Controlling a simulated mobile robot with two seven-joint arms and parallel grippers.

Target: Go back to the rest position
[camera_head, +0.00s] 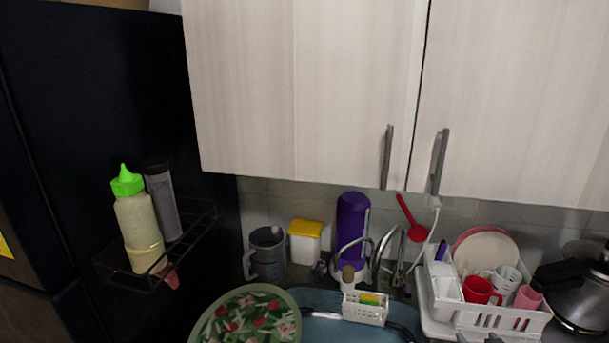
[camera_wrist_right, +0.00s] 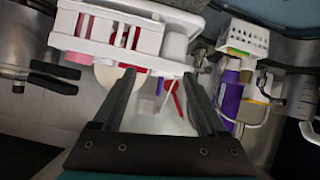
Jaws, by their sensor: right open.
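My right gripper (camera_wrist_right: 160,75) is open in the right wrist view, with its two dark fingers apart and nothing between them that I can see held. Beyond the fingers is the white dish rack (camera_wrist_right: 108,36). In the head view only the tips of my right gripper (camera_head: 478,338) show at the bottom edge, in front of the dish rack (camera_head: 470,316). My left gripper is in neither view. A bottle with a green cap (camera_head: 138,225) and a grey, dark-capped dispenser (camera_head: 164,203) stand upright on a black wire shelf (camera_head: 207,222) on the dark fridge side.
Pale wall cabinets (camera_head: 300,90) with grey handles hang above the counter. A purple bottle (camera_head: 352,222), a yellow-lidded container (camera_head: 305,242) and a grey mug (camera_head: 267,255) stand at the back. A patterned green bowl (camera_head: 245,318) is at the front; a pressure cooker (camera_head: 575,292) is at right.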

